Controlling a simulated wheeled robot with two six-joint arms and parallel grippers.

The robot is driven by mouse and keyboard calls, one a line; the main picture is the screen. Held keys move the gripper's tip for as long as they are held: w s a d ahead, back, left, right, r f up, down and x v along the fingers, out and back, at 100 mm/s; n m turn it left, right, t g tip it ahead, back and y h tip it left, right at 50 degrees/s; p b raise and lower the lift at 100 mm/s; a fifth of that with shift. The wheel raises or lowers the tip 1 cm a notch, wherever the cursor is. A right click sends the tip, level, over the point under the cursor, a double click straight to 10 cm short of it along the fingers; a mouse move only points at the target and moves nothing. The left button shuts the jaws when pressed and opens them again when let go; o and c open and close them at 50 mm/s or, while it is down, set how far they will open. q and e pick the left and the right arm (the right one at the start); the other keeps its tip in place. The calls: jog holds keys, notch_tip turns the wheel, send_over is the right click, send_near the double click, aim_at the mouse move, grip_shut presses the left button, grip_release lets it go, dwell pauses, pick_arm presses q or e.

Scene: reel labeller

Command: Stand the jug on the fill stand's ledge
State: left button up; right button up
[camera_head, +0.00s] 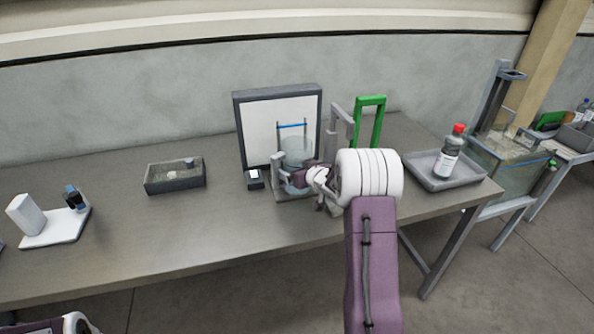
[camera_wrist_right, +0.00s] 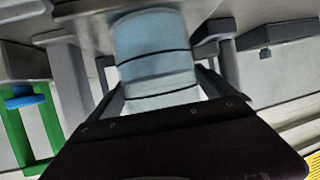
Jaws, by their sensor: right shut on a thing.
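The jug (camera_head: 297,151) is a clear cylinder with bluish contents, upright in front of the white panel. My right gripper (camera_head: 297,180) is shut on it, reaching from the right. In the right wrist view the jug (camera_wrist_right: 152,50) sits between both fingers, with dark bands around it. The fill stand (camera_head: 342,122) appears as a grey frame beside and around the jug, with a grey base (camera_head: 285,197) below. My wrist and fingers hide the jug's lower part, so I cannot tell whether it touches the ledge. My left gripper is out of view.
A dark-framed white panel (camera_head: 253,128) stands behind, with a green frame (camera_head: 370,103) to its right. A small dark box (camera_head: 255,180) sits close left of the jug. A grey tray (camera_head: 420,168) holds a red-capped bottle (camera_head: 449,157).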

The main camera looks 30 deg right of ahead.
jog(key=o, duration=1.7)
jog(key=shift+f, duration=0.1)
jog(key=shift+s+r, duration=0.1)
jog(key=shift+r, duration=0.2)
jog(key=p+v, duration=0.1)
jog(key=v, duration=1.1)
jog(key=shift+a, duration=0.15)
jog(key=shift+f, duration=0.1)
